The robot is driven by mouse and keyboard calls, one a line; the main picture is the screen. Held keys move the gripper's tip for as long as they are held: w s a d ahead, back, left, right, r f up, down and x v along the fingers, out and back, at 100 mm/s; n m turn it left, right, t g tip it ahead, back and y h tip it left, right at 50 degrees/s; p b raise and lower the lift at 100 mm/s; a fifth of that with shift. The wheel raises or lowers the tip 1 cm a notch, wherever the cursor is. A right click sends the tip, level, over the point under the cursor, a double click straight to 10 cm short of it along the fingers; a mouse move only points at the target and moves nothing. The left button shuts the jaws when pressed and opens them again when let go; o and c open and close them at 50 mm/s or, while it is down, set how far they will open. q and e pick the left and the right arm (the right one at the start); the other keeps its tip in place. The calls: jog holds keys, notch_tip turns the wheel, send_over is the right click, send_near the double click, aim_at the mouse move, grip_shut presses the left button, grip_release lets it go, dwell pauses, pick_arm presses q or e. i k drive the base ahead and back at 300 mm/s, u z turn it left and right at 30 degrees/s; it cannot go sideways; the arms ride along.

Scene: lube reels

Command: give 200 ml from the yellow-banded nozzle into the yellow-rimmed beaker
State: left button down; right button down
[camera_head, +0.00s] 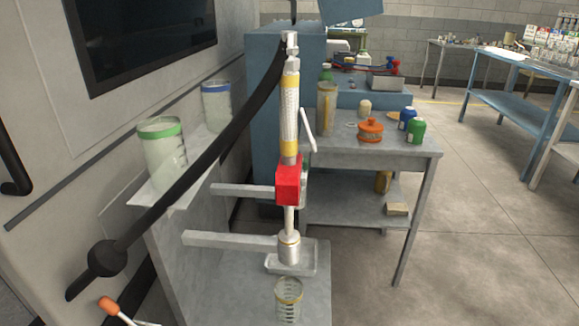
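The yellow-banded nozzle (290,110) hangs upright in the middle of the head view, with a silver body, a red block (289,182) and a metal tip (289,248) pointing down. A pale lever (308,130) stands off its right side. The yellow-rimmed beaker (289,300) is upright at the bottom, below the tip in the picture; its base is near the frame edge. I cannot tell whether it is exactly under the tip or nearer to me. It looks clear, and I cannot make out any liquid. Neither of my grippers shows.
A black hose (200,165) slants from the nozzle's top to the lower left. Green-rimmed (160,150) and blue-rimmed (216,105) beakers stand on a left shelf. Grey brackets (230,240) and a small tray (308,263) are near the tip. A bench (400,155) with bottles stands behind.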

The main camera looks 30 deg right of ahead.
aim_at(312, 142)
jog(key=u, duration=1.7)
jog(key=k, duration=0.95)
jog(key=z, duration=1.65)
jog(key=i, duration=0.5)
jog(key=u, duration=0.05)
